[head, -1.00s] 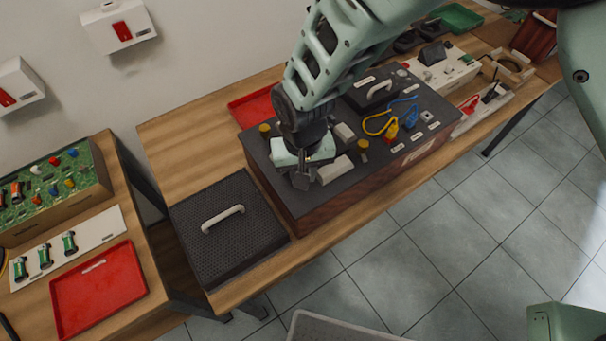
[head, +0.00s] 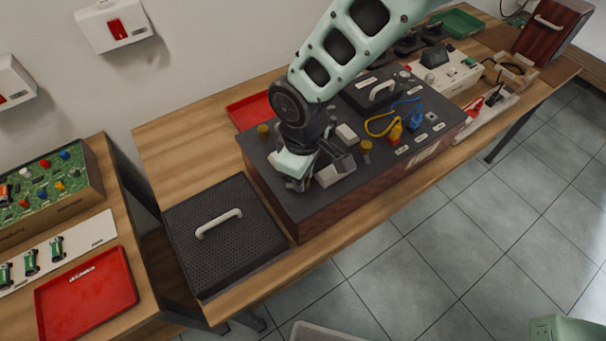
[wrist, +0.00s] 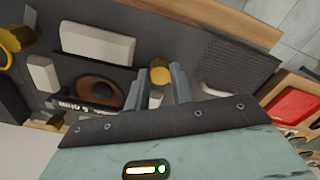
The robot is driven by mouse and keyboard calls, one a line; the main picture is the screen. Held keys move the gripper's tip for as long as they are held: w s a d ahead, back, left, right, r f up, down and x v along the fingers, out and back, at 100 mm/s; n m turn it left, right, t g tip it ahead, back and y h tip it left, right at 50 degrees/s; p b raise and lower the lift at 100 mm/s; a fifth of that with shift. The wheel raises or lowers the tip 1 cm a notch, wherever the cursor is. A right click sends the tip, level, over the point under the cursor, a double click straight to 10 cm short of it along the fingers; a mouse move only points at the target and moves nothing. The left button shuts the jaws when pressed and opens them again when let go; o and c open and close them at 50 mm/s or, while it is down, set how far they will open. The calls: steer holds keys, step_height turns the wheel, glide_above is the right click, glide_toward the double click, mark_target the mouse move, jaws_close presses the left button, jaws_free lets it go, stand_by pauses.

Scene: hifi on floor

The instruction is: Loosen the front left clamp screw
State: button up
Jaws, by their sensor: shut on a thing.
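The front left clamp screw (wrist: 158,70) is a yellow-brass knob on the dark top of the box (head: 290,203). In the wrist view it sits between the two fingers of my gripper (wrist: 160,87), which is shut on it. In the head view my gripper (head: 297,184) is at the left end of the box top and hides this screw. Other brass screws show at the back (head: 263,131) and on the right (head: 366,147). Pale blocks (wrist: 95,42) and a dark recess with a round brown part (wrist: 100,90) lie beside the gripper.
A perforated black cover with a pale handle (head: 190,228) lies left of the box on the wooden bench. Yellow and blue cables (head: 378,124) and a second handle stand on the box's right half. A red tray (head: 246,110) is behind it.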

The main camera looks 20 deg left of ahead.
steer(key=shift+n, duration=0.7)
steer(key=o, duration=1)
step_height(320, 180, up, 17)
steer(key=b, duration=0.3)
steer(key=shift+r, duration=0.2)
steer(key=shift+d, duration=0.15)
